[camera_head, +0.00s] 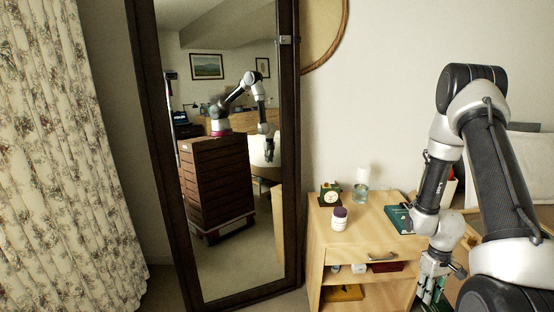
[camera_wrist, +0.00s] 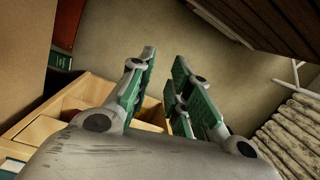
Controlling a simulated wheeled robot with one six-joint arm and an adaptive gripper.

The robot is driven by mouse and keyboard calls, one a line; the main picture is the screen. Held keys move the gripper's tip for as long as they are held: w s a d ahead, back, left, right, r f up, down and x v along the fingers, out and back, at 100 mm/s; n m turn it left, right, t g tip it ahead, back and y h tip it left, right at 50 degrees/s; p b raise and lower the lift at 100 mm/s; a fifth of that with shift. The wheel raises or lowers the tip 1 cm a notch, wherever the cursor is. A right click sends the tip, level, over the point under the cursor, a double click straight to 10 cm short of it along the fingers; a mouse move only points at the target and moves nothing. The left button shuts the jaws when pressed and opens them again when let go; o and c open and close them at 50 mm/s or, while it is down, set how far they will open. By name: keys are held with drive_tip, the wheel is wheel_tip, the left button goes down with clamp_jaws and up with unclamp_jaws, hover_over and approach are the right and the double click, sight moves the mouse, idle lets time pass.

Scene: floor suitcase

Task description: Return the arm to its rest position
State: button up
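My arm (camera_head: 490,150) stands at the right of the head view, bent at the elbow, its forearm hanging down. My gripper (camera_head: 430,292) points down beside the right side of the wooden nightstand (camera_head: 318,262). In the wrist view its green-padded fingers (camera_wrist: 164,62) are apart with nothing between them. The fingertips are partly cut off or hidden at the bottom of the head view. The nightstand also shows beyond the fingers in the wrist view (camera_wrist: 52,128).
On the nightstand are a white jar with a dark lid (camera_head: 339,218), a small clock (camera_head: 329,194), a glass (camera_head: 360,193) and a green book (camera_head: 399,218). A tall leaning mirror (camera_head: 240,255) shows my reflection. A floral curtain (camera_head: 65,160) hangs at left.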

drive_tip(key=s+a+r+m+t, duration=0.1)
drive_tip(key=s+r, duration=0.4)
drive_tip(key=r, duration=1)
drive_tip(key=s+a+r+m+t, duration=0.1)
drive_tip(key=s+a+r+t, duration=0.2)
drive_tip(key=r, duration=1.2)
drive_tip(key=s+a+r+t, duration=0.2)
drive_tip(key=s+a+r, duration=0.5)
drive_tip(key=r, duration=0.8)
drive_tip(key=shift+s+r+m, duration=0.25)
drive_tip(key=shift+s+m, duration=0.05)
drive_tip(key=shift+m, duration=0.1)
